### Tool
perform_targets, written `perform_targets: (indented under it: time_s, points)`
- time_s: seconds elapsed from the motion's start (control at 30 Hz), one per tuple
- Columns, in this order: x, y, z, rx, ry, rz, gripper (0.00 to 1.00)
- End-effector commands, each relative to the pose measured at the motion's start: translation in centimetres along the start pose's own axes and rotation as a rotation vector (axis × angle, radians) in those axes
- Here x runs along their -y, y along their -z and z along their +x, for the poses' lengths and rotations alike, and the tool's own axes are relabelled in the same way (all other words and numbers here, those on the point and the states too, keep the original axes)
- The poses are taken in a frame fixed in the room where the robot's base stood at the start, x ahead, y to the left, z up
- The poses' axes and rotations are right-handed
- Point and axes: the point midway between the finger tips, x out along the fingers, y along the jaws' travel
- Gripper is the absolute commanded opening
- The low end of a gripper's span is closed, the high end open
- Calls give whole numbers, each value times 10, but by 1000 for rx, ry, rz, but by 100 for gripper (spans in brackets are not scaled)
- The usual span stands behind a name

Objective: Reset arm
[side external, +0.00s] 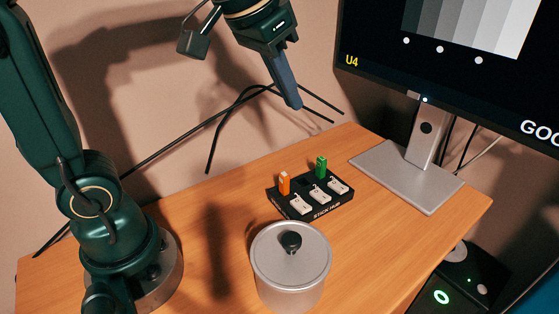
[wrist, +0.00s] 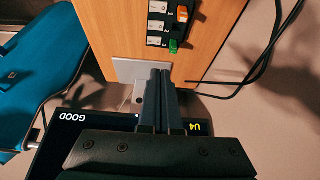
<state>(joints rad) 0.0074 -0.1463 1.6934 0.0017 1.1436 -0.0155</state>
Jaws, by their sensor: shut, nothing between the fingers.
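My gripper (side external: 294,101) hangs high above the back of the wooden desk, fingers pointing down and to the right, in the side view. In the wrist view its two dark fingers (wrist: 160,74) lie side by side, shut and empty. My gripper is well clear of the desk and touches nothing. My green arm rises from its base at the left of the desk.
A black stick hub (side external: 318,208) holds an orange stick (side external: 284,183) and a green stick (side external: 321,167). A lidded metal pot (side external: 291,268) stands in front. A monitor (side external: 450,60) on a grey stand (side external: 405,178) is at right. Black cables (side external: 215,119) run behind. Left-middle desk is clear.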

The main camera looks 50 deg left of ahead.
Motion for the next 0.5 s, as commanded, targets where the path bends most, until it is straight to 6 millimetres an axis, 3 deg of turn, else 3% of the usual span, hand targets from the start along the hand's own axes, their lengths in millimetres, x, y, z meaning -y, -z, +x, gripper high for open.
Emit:
perform_targets:
  time_s: [0.2, 0.4, 0.5]
  points:
    - [2, -63, -14, -62, 1, 1, 0]
    - [3, -116, 2, -74, 2, 3, 0]
    - [3, -133, 12, -58, 2, 5, 0]
